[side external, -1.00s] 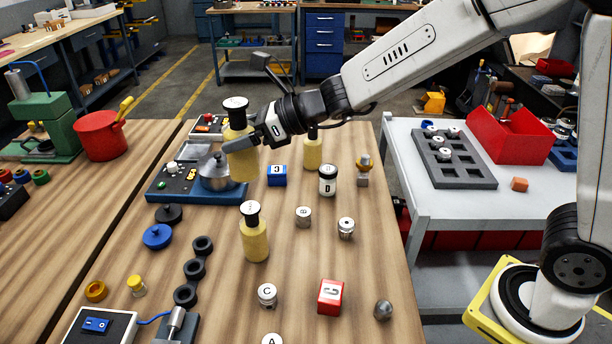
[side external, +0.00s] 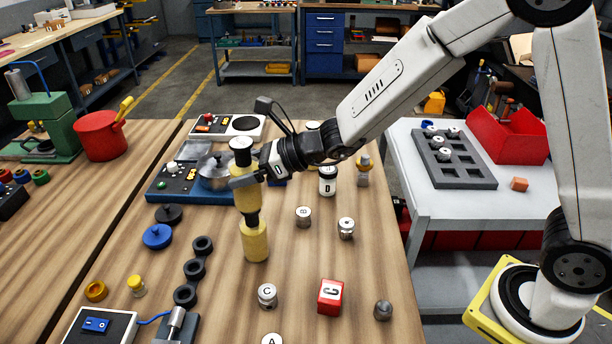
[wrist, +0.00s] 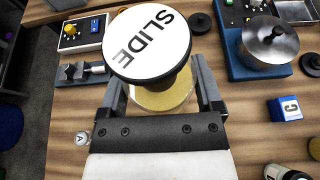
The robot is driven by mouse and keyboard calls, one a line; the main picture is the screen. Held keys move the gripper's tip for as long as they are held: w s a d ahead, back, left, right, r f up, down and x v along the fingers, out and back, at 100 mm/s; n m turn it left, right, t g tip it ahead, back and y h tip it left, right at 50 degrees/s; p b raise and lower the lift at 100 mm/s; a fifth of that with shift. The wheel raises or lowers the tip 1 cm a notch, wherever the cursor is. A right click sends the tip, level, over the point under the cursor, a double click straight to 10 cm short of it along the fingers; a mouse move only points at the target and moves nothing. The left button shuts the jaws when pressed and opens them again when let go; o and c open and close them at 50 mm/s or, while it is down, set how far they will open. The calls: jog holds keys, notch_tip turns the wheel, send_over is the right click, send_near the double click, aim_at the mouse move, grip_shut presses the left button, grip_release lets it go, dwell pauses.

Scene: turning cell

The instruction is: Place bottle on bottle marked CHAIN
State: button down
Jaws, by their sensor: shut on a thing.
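My gripper (side external: 243,181) is shut on a yellow bottle (side external: 246,200) with a black-and-white cap and holds it upright. In the wrist view my gripper (wrist: 160,98) grips this bottle, whose cap (wrist: 148,44) reads SLIDE. A second yellow bottle (side external: 255,243) stands on the wooden table directly below. The held bottle's base is at the lower bottle's black cap; I cannot tell whether they touch. The lower bottle's label is hidden. A third bottle's white cap (side external: 313,125) shows behind my wrist, its body mostly hidden.
A steel pot (side external: 213,166) on a blue control panel (side external: 170,188) is close to the left. A white jar marked D (side external: 327,181) and a knob marked B (side external: 303,216) stand to the right. Black rings (side external: 195,268) lie front left.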

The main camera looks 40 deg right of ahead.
jog(key=shift+f, duration=0.3)
grip_release()
jog(key=shift+r, duration=0.1)
jog(key=shift+r, duration=0.1)
jog(key=shift+s+d+r, duration=0.2)
jog(key=shift+s+d, duration=0.2)
jog(key=shift+d, duration=0.05)
jog(key=v, duration=1)
jog(key=shift+s+d, duration=0.2)
jog(key=shift+s, duration=0.05)
